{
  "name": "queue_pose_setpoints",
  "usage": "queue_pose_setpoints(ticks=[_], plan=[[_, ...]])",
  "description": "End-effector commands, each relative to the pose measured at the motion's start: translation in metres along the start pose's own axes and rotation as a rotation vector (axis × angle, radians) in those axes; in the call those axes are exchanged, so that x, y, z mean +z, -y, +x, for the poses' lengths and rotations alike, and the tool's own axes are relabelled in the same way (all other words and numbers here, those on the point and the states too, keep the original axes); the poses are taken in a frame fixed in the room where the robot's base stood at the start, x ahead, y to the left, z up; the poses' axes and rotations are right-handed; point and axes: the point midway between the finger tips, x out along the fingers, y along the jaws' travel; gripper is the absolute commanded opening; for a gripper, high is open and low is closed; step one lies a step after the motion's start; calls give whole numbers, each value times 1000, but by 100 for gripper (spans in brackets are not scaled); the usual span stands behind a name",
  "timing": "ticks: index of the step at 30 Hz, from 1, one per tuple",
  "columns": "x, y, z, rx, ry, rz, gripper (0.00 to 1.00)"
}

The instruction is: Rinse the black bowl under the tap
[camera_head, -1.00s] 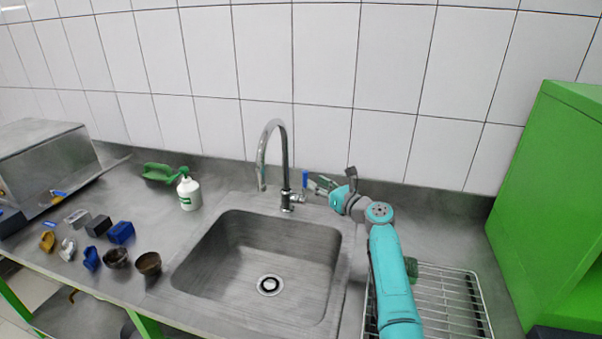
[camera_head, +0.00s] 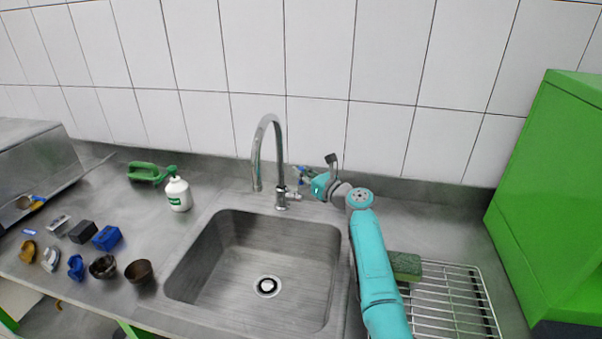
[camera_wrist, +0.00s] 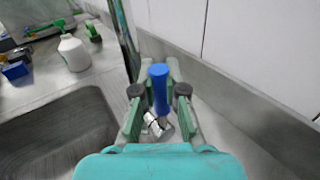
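Two dark, brownish-black bowls stand on the counter left of the sink: one bowl (camera_head: 103,266) and, to its right, another bowl (camera_head: 139,271). I cannot tell which one is meant by the black bowl. The chrome tap (camera_head: 281,160) arches over the sink (camera_head: 250,285), and no water shows. My gripper (camera_head: 303,177) is at the tap's blue lever, right of the spout. In the wrist view the blue lever (camera_wrist: 159,88) stands between my two fingers, with a narrow gap on each side, so my gripper looks open around it.
Blue, black and yellow small parts lie at the left. A sponge (camera_head: 405,266) lies on the wire rack (camera_head: 450,302) at right. A green cabinet (camera_head: 560,190) bounds the right side.

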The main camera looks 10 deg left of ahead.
Motion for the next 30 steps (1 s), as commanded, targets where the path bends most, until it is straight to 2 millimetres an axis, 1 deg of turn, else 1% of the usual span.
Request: queue_pose_setpoints(ticks=[5, 15, 24, 25, 26, 27, 28, 30], plan=[[-1, -1, 0, 1, 4, -6, 0], [-2, -10, -7, 2, 71, -106, 0], [-2, -10, -8, 2, 73, -110, 0], [-2, -10, -8, 2, 73, -110, 18], [-2, -10, -8, 2, 73, -110, 25], [-2, -10, -7, 2, 73, -110, 35], [-2, -10, -7, 2, 73, -110, 37], [-2, -10, -7, 2, 73, -110, 37]])
